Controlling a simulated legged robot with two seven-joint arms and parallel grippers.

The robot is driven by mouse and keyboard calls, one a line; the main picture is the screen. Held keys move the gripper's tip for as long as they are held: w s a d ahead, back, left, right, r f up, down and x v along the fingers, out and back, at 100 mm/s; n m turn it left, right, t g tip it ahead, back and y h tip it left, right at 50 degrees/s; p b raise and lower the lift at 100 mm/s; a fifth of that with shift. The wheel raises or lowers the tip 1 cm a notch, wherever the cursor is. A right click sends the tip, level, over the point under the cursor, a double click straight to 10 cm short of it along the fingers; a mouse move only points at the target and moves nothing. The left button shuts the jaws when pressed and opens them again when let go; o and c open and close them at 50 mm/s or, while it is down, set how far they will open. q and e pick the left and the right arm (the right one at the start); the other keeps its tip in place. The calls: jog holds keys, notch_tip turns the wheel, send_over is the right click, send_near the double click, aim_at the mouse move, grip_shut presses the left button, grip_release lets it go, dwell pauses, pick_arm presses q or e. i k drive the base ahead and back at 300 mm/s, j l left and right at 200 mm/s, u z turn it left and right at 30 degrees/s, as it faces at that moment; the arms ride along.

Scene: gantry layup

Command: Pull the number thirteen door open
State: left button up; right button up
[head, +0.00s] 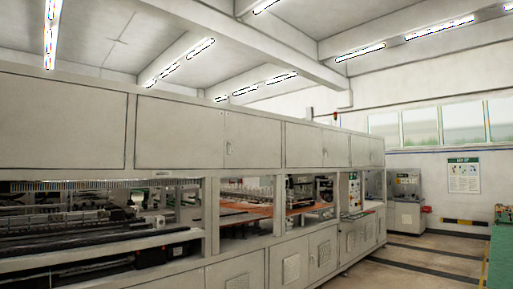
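A long pale grey machine enclosure runs from the left foreground to the centre right. It has a row of closed upper cabinet doors, including a wide upper door (180,133) and a narrower one (246,140) with a small handle (229,148). Closed lower doors with vent grilles, such as this lower door (322,252), line the base. No number thirteen can be read on any door, so I cannot tell which one it is. Neither of my grippers is in view.
Open windows in the enclosure show machinery (90,235) and an orange surface (245,212). Clear floor (425,255) with dark stripes lies to the right. A grey cabinet (405,200) stands at the far end, and a green-topped object (501,260) is at the right edge.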

aim_at(255, 140)
jog(key=i+u, duration=0.15)
jog(key=i, duration=4.3)
